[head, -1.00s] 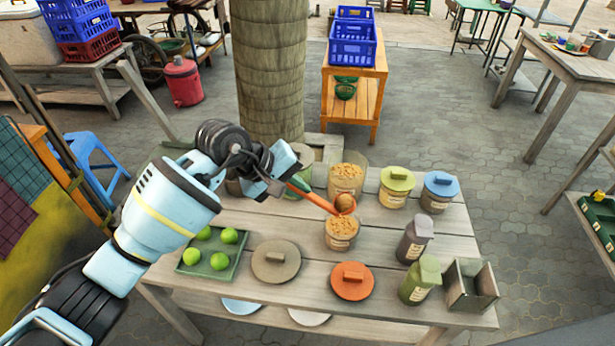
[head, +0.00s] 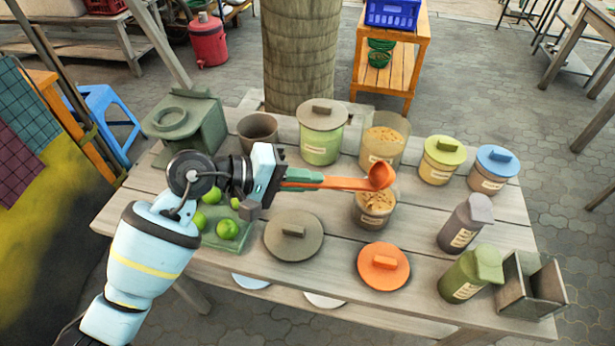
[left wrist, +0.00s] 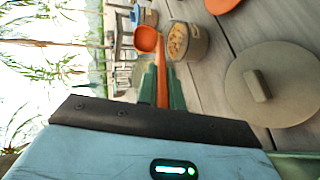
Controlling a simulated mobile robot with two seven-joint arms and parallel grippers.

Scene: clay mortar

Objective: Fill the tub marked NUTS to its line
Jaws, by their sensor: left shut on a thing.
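My left gripper (head: 308,178) is shut on the handle of an orange scoop (head: 345,183). The scoop's bowl (head: 380,176) is above the far rim of a small open tub (head: 373,213) partly filled with tan pieces, and I see no pieces in the bowl. Behind it stands a larger clear container (head: 391,132) with similar pieces. Labels show on both, but they are too small to read, as is any fill line. The left wrist view also shows the scoop (left wrist: 147,40) beside the small tub (left wrist: 190,42).
Lidded jars in green (head: 321,138), yellow-green (head: 440,160) and blue (head: 492,172) stand behind. Two bottles (head: 466,222) are at right. A grey lid (head: 293,236) and an orange lid (head: 384,267) lie in front. A tray of green fruit (head: 240,238) is at left.

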